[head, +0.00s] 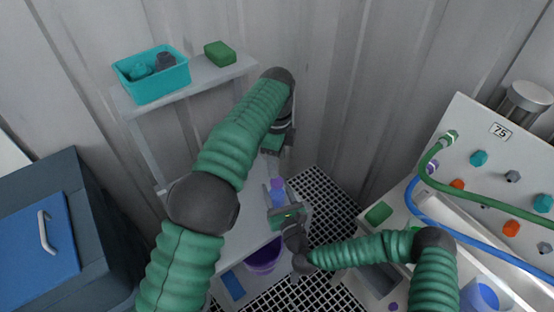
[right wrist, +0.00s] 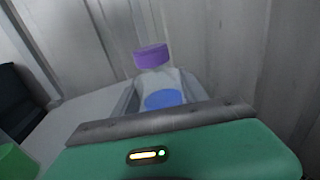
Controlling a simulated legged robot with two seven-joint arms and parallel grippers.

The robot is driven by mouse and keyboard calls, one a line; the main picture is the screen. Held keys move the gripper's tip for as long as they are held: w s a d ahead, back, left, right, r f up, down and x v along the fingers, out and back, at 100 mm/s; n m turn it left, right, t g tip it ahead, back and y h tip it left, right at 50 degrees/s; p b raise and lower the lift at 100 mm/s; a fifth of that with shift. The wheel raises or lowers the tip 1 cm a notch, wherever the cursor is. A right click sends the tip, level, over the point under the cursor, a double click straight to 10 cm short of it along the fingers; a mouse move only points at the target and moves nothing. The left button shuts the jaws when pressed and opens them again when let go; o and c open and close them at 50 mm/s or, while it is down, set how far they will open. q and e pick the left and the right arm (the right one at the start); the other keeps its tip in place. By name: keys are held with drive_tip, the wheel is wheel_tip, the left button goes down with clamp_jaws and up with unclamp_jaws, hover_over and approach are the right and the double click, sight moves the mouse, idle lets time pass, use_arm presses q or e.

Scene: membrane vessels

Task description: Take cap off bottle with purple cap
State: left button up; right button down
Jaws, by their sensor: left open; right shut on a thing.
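The bottle with the purple cap stands upright over the grey shelf. Its clear body with blue content (head: 279,199) is between the fingers of my right gripper (head: 278,192), which is shut on it. In the right wrist view the bottle body (right wrist: 160,88) shows between the two fingers, and the purple cap (right wrist: 151,56) sits on its top, slightly tilted in the picture. The cap also shows in the head view (head: 278,183). My left gripper (head: 274,166) is open, just beyond and above the cap in the head view. Its fingertips are partly hard to make out.
A teal basket (head: 152,87) and a green block (head: 220,53) are on the upper shelf. A purple bucket (head: 263,261) stands below. At right is a panel (head: 480,130) with hoses and knobs. A blue-fronted cabinet (head: 38,250) is at left.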

sight(277, 180)
use_arm(q)
drive_tip(key=shift+m, duration=1.2)
drive_tip(key=shift+f, duration=0.35)
wheel_tip(277, 180, down, 7)
drive_tip(key=shift+f, duration=0.15)
drive_tip(key=shift+c, duration=0.2)
